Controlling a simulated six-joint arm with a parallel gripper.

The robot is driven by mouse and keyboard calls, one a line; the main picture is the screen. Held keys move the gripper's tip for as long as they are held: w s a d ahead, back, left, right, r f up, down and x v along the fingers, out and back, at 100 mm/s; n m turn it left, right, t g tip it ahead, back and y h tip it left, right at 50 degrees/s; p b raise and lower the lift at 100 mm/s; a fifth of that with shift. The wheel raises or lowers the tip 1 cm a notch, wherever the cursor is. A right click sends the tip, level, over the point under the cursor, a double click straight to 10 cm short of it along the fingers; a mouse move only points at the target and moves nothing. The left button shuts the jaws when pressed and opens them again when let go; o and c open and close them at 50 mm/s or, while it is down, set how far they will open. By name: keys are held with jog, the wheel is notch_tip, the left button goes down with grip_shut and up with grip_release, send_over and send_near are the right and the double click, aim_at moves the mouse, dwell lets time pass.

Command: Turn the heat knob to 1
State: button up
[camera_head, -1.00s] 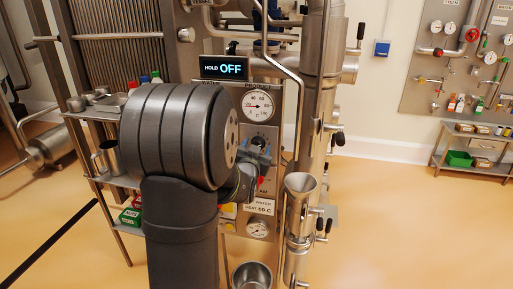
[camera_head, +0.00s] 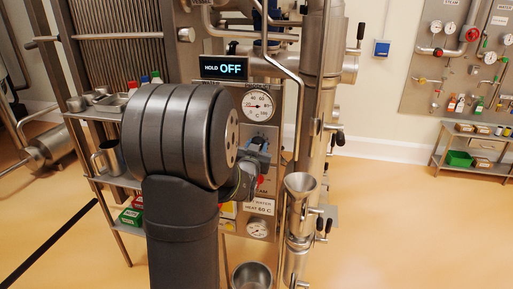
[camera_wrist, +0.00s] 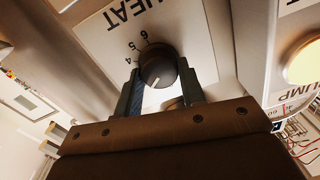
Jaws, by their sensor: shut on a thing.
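The dark round heat knob (camera_wrist: 157,68) sits on a pale plate (camera_wrist: 185,25) marked HEAT, upside down in the wrist view. The numbers 4, 5 and 6 show beside the knob; the lower numbers are hidden. A white mark on the knob points toward the bottom of the wrist view, slightly left. My gripper (camera_wrist: 161,74) is shut on the knob, with one finger on each side. In the head view my gripper (camera_head: 258,158) is at the front panel, and the knob is largely hidden by it.
A display (camera_head: 224,67) above the panel reads HOLD OFF. A dial gauge (camera_head: 258,106) is above my gripper and a red part (camera_head: 261,180) just below it. A metal funnel (camera_head: 300,185) and upright pipes stand close to the right. A lit yellow PUMP button (camera_wrist: 304,62) shows at right.

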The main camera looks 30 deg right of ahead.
jog(key=shift+n, duration=2.2)
jog(key=shift+w+a, duration=0.1)
jog(key=o, duration=1)
jog(key=v, duration=1.7)
jog(key=shift+a+r, duration=0.25)
jog(key=x, duration=1.7)
jog(key=shift+d+f, duration=0.2)
jog(key=shift+d, duration=0.1)
